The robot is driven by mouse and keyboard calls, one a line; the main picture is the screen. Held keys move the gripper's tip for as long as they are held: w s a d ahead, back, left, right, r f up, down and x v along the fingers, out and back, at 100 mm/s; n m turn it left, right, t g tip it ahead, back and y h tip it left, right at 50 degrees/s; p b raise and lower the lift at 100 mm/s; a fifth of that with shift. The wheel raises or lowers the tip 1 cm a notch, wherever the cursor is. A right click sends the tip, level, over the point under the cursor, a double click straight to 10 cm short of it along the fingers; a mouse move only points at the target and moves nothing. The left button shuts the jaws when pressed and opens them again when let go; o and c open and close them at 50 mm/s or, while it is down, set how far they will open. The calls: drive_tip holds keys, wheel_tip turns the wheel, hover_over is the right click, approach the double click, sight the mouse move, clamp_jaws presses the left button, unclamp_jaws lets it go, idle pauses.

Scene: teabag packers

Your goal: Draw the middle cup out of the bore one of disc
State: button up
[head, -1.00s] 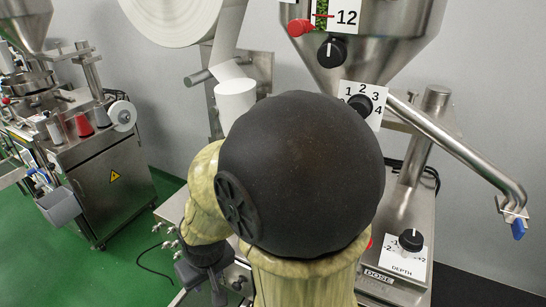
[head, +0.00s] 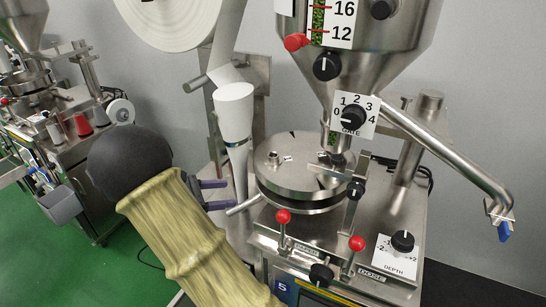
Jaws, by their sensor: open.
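The steel disc (head: 288,181) sits on the machine in the middle of the head view. Small raised metal parts (head: 273,158) stand on its top; I cannot tell whether one is the middle cup, nor which opening is bore one. My gripper (head: 229,194) is left of the disc. Its two dark purple fingers point right and are spread apart with nothing seen between them. My arm hides part of the gripper.
A white paper tube (head: 235,125) hangs close behind my gripper. The hopper (head: 385,60) and its outlet stand over the disc. Two red-knobbed levers (head: 283,216) rise in front. A bent steel pipe (head: 450,150) runs off to the right.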

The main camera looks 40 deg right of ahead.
drive_tip(key=w+r+h, duration=0.1)
drive_tip(key=w+r+n+h, duration=0.1)
drive_tip(key=w+r+h, duration=0.1)
drive_tip(key=r, duration=0.1)
drive_tip(key=shift+w+a+n, duration=0.3)
drive_tip(key=shift+w+a, duration=0.05)
drive_tip(key=shift+w, duration=0.05)
drive_tip(key=shift+d, duration=0.1)
drive_tip(key=p, duration=0.5)
approach(268, 157)
drive_tip(key=w+x, duration=0.1)
drive_tip(key=x, duration=0.3)
drive_tip(key=shift+s+d+f, duration=0.2)
drive_tip(key=shift+s+d, duration=0.3)
drive_tip(key=shift+s, duration=0.1)
